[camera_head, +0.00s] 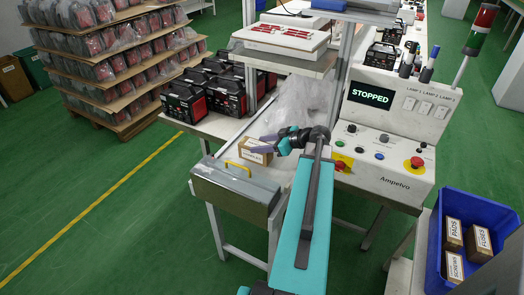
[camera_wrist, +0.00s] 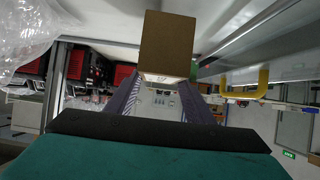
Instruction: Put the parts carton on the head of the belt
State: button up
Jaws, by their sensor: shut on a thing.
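A small brown carton (camera_head: 252,157) with a white label is held at the end of my gripper (camera_head: 264,144). The label's print is too small to read for sure. In the wrist view the carton (camera_wrist: 168,42) sits between the far ends of the two purple fingers (camera_wrist: 163,88), which are shut on it. In the head view it shows just behind the grey box with a yellow handle, over the near end of the pale belt line (camera_head: 225,152). I cannot tell whether the carton touches the surface below.
The grey box with the yellow handle (camera_head: 235,187) stands at the line's near end. Clear plastic film (camera_head: 303,98) lies behind my gripper. A control panel (camera_head: 385,140) reading STOPPED stands right. A blue bin (camera_head: 437,232) holds cartons labelled PADS, FUSES and SCREWS. Black-and-red units (camera_head: 187,100) stand left.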

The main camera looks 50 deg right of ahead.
jog(key=shift+f+p, duration=0.4)
jog(key=shift+f, duration=1.3)
jog(key=o, duration=1.6)
jog(key=b+v, duration=0.2)
jog(key=v, duration=1)
jog(key=shift+b, duration=0.35)
jog(key=shift+s+f, duration=0.1)
jog(key=shift+s, duration=0.05)
